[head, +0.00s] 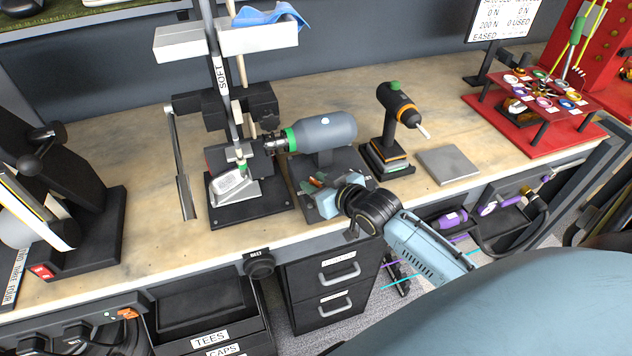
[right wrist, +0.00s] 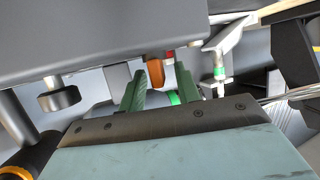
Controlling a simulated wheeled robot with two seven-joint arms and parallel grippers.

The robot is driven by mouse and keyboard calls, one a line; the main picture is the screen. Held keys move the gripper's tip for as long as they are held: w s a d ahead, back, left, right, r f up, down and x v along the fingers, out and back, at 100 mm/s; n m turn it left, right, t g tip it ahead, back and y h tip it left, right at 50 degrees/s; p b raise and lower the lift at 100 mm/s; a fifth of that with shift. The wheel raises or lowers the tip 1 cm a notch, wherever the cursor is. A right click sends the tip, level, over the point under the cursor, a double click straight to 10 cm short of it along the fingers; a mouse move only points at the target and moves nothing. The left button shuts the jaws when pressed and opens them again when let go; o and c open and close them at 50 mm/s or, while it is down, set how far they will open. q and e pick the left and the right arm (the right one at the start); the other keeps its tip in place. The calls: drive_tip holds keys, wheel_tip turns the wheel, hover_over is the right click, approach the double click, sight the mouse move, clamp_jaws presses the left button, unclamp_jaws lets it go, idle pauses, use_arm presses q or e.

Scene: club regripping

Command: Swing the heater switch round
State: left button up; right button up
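The heater looks to be the grey cylinder (head: 325,132) with a green collar, on a dark base (head: 352,165) at the middle of the bench. My right gripper (head: 316,181) is low at the front of this base, below the cylinder. In the right wrist view its two green fingers (right wrist: 158,88) stand apart. An orange piece, apparently the switch (right wrist: 155,73), shows between and beyond the fingertips; I cannot tell whether they touch it. In the head view the gripper largely hides this spot. My left gripper is not in view.
A clamp stand (head: 250,198) with a club head stands left of the heater. A drill-like tool (head: 397,105) and a grey plate (head: 448,165) are to the right. A red rack (head: 545,150) stands at far right. Drawers (head: 335,290) are under the bench.

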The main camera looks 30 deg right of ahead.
drive_tip(key=shift+w, duration=0.2)
clamp_jaws()
drive_tip(key=shift+y, duration=0.3)
drive_tip(key=shift+n+y, duration=0.5)
drive_tip(key=shift+n, duration=0.2)
drive_tip(key=shift+n+g+y+b, duration=0.4)
drive_tip(key=shift+n+y+b, duration=0.4)
drive_tip(key=shift+y, duration=0.1)
